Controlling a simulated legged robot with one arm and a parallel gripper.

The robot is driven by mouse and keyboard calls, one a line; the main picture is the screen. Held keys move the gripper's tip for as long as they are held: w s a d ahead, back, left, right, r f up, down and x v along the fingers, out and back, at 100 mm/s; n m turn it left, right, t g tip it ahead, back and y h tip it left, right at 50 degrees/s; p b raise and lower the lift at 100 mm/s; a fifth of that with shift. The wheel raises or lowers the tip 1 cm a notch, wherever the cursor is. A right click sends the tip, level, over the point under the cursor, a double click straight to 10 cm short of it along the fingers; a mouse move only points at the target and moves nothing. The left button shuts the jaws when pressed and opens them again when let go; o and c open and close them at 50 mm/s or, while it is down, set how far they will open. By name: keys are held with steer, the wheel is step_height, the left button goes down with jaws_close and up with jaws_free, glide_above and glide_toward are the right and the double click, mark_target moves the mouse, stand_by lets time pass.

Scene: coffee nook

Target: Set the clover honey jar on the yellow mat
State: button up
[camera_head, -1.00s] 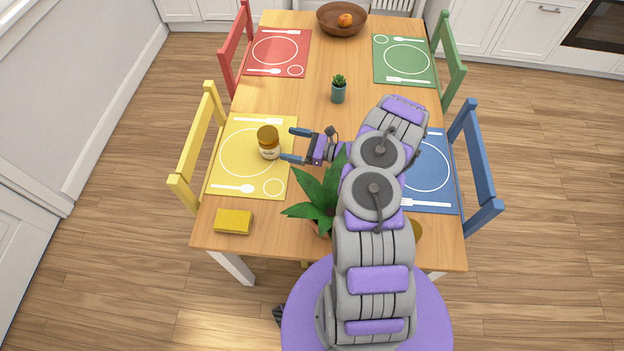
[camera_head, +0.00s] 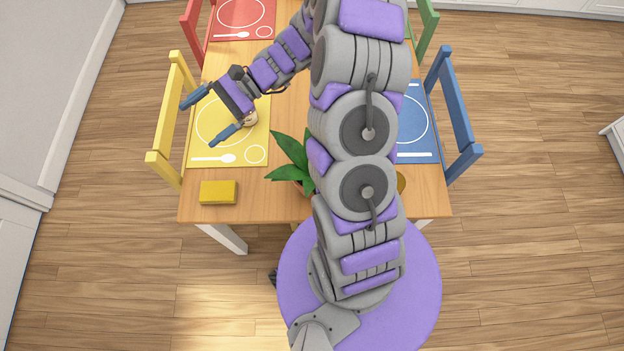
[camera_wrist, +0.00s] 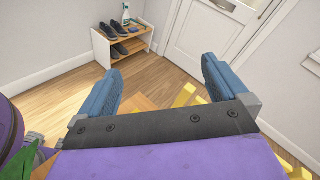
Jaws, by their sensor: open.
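The clover honey jar (camera_head: 250,119) is mostly hidden under my gripper in the head view; only a pale bit of its side shows, at the right part of the yellow mat (camera_head: 239,151). My gripper (camera_head: 198,124) is open, above the mat, with its fingers pointing left and toward the near side, past the jar. I see nothing between the fingers. In the wrist view the two blue fingers (camera_wrist: 160,70) are spread apart and the jar is not seen.
A yellow chair (camera_head: 165,120) stands left of the mat, near the fingertips. A yellow sponge-like block (camera_head: 218,192) lies at the table's near left corner. A leafy plant (camera_head: 293,160) stands right of the mat. A shoe rack (camera_wrist: 125,45) stands beyond the table.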

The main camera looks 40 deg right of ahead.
steer(key=s+a+r+n+g+h, duration=0.1)
steer(key=s+r+n+g+h, duration=0.2)
steer(key=s, duration=0.5)
steer(key=s+a+r+n+g+h, duration=0.1)
steer(key=s+a+r+n+h, duration=0.2)
steer(key=s, duration=0.4)
steer(key=s+d+r+n+t+h, duration=0.2)
steer(key=s+d+n+h, duration=0.4)
steer(key=s+d+h, duration=0.3)
steer(key=shift+s+d+r+n+t+h, duration=0.35)
steer(key=shift+s+d, duration=1.3)
steer(key=shift+s, duration=1.25)
steer(key=shift+f, duration=0.1)
